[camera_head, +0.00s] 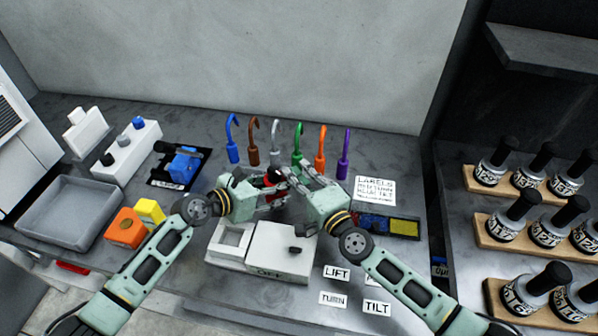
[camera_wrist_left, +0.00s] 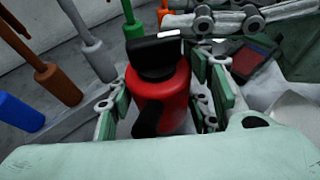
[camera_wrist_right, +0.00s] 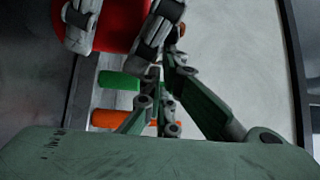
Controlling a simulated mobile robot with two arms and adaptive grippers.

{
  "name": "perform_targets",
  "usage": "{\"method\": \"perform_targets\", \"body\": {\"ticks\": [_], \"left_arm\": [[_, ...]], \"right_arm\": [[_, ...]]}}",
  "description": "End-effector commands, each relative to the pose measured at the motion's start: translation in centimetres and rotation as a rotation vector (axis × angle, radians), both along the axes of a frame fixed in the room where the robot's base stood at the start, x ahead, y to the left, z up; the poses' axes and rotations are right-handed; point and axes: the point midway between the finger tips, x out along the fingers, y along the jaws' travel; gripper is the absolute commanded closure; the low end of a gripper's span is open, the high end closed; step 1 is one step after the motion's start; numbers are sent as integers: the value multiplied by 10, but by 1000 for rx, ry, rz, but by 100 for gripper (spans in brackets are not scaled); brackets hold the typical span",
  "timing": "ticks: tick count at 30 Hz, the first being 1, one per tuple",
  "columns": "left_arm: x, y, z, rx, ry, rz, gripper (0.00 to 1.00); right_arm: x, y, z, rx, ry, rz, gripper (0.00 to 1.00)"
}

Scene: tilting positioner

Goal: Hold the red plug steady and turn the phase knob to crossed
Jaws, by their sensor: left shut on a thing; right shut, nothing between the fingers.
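The red plug (camera_head: 271,179) is mostly hidden between my grippers in the head view. In the left wrist view the red plug (camera_wrist_left: 165,92) stands between the fingers of my left gripper (camera_wrist_left: 160,108), which is shut on it. A black knob (camera_wrist_left: 152,56) with a white mark sits on its top. My left gripper (camera_head: 262,188) comes in from the left in the head view. My right gripper (camera_head: 287,177) is shut and empty beside the plug's top; its fingers show right of the knob in the left wrist view. The right wrist view shows part of the red plug (camera_wrist_right: 118,22).
Several coloured hooks, including a green one (camera_head: 298,147), stand behind the grippers. A white box (camera_head: 281,247) with a black knob and an OFF label is in front. LIFT (camera_head: 337,273), TURN and TILT cards lie nearby. A grey tray (camera_head: 68,212) is at left.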

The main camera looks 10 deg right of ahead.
Motion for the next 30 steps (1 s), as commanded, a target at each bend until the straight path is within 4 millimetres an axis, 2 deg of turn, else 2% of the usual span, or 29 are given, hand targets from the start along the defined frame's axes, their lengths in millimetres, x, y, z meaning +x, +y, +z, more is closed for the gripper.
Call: {"method": "perform_targets", "body": {"ticks": [7, 20, 25, 30], "left_arm": [[0, 0, 0, 0, 0, 1, 87], [1, -1, 0, 0, -2, 1, 87], [1, -1, 0, 0, -2, 1, 88], [0, 0, 0, -1, -1, 1, 88]], "right_arm": [[-18, 11, -1, 5, 3, 2, 100], [-21, 14, -1, 2, 3, 12, 100], [-15, 2, -1, -3, 1, 8, 100], [-3, -23, 0, -8, -2, 0, 100]]}}
